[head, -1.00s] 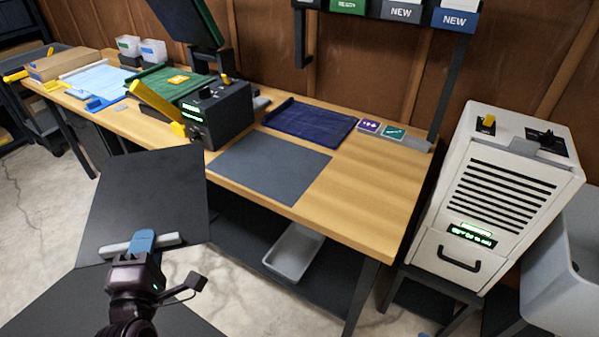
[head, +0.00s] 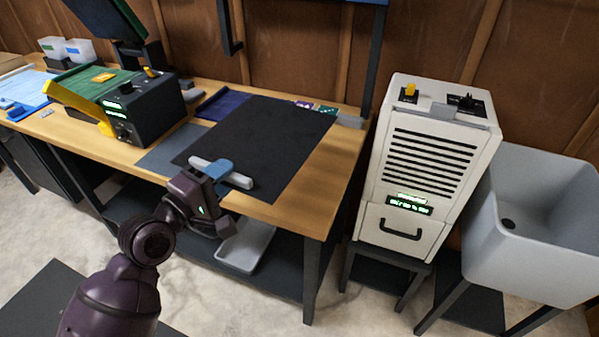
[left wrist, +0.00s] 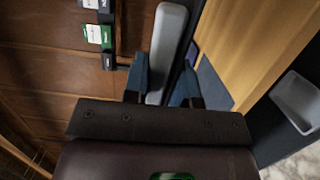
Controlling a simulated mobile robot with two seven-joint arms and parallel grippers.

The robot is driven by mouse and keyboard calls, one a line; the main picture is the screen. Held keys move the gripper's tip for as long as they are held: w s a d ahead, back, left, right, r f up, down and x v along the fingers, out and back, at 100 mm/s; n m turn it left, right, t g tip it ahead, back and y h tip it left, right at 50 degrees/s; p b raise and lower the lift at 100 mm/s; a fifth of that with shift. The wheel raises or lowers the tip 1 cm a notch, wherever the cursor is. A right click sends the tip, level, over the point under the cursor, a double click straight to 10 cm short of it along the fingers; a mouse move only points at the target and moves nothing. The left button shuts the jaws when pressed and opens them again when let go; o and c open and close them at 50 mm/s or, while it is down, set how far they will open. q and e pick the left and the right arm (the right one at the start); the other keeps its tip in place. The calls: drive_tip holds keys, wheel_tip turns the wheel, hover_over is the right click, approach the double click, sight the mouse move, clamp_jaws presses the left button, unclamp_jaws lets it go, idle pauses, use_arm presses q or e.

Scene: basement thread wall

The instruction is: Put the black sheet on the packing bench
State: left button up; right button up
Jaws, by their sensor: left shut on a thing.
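The black sheet (head: 262,143) is over the right part of the packing bench (head: 325,188) in the head view. It covers part of the grey mat (head: 165,158) and of the dark blue cloth (head: 222,105). I cannot tell if it touches the bench top. A light grey bar (head: 236,179) runs along its near edge. My left gripper (head: 219,170) is shut on this bar at the bench's front edge. In the left wrist view the bar (left wrist: 167,50) stands between the blue fingers (left wrist: 163,88). My right gripper is not in view.
A black box with a yellow lever (head: 140,108) stands left of the sheet. Small purple and green cards (head: 318,108) lie behind it. A white slatted cabinet (head: 425,170) and a grey sink (head: 535,220) stand to the right. A grey tray (head: 245,248) is below the bench.

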use_arm(q)
drive_tip(key=w+r+m+g+h, duration=0.1)
drive_tip(key=w+m+g+h, duration=0.1)
drive_tip(key=shift+d+r+h+b, duration=0.2)
drive_tip(key=shift+r+h+b, duration=0.2)
drive_tip(key=shift+w+r+m+g+h, duration=0.25)
drive_tip(key=shift+r+m+g+h, duration=0.25)
drive_tip(key=shift+m+g, duration=0.15)
wheel_tip(320, 180, down, 20)
drive_tip(key=b, duration=1)
drive_tip(key=o, duration=0.5)
drive_tip(key=shift+d+f, duration=0.1)
drive_tip(key=o, duration=0.4)
drive_tip(key=shift+o, duration=0.2)
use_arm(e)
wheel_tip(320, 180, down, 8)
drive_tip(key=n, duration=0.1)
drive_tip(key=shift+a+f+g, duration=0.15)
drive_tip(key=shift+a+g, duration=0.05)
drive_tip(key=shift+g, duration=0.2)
